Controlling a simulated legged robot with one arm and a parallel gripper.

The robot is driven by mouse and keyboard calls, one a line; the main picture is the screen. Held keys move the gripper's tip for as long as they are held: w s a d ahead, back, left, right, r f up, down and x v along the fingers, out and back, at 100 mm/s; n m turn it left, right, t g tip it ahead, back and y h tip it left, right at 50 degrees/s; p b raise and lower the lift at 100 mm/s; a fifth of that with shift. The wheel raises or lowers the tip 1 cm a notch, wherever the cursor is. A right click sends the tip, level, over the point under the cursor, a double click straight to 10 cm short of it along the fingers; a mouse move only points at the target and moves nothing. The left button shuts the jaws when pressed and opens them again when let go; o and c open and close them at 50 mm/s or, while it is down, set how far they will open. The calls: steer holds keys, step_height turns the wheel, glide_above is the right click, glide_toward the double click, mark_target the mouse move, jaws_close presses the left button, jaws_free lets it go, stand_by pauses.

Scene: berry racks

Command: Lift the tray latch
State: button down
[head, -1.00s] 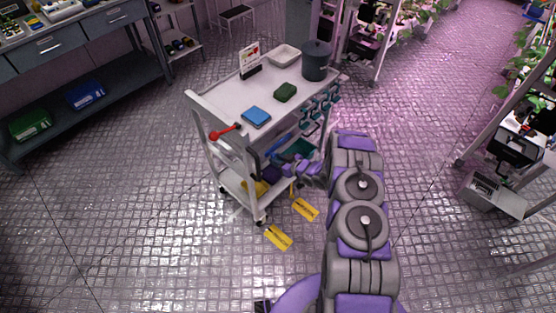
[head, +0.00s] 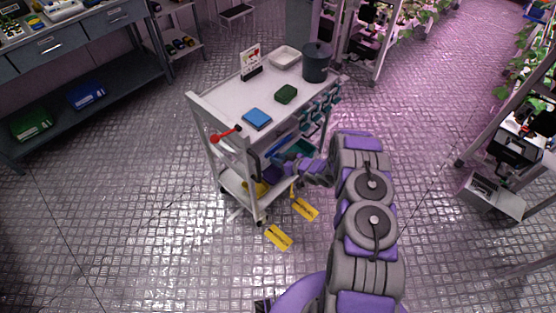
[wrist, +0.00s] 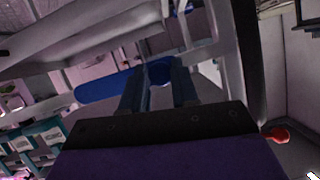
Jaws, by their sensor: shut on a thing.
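My gripper (wrist: 158,90) is shut on a blue bar (wrist: 105,86) under the cart's top, seen in the wrist view. The bar runs left from the fingers, and a darker blue piece shows between the fingertips. I cannot tell for certain whether this bar is the tray latch. In the head view my gripper is at the cart's near side, by a blue part (head: 284,145) and a teal bin (head: 299,148). Its fingertips are too small and covered to make out there. The white cart (head: 230,95) stands upright.
A red lever (head: 226,134) sticks out at the cart's front end. A blue box (head: 257,118), a green block (head: 286,94), a white tray (head: 285,57) and a dark pot (head: 316,62) stand on top. Yellow tags (head: 278,237) hang or lie low beside the cart.

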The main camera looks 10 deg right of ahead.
steer(key=shift+w+d+r, duration=0.15)
steer(key=shift+w+r, duration=0.1)
steer(key=shift+r, duration=0.1)
steer(key=c, duration=1.2)
jaws_free()
steer(key=shift+r, duration=0.1)
steer(key=o, duration=0.3)
steer(key=shift+s+f, duration=0.2)
steer(key=shift+f, duration=0.05)
steer(key=shift+o, duration=0.2)
steer(key=p+v, duration=0.3)
steer(key=v, duration=1.4)
steer(key=shift+s+f, duration=0.15)
steer(key=shift+s, duration=0.1)
steer(key=shift+d, duration=0.1)
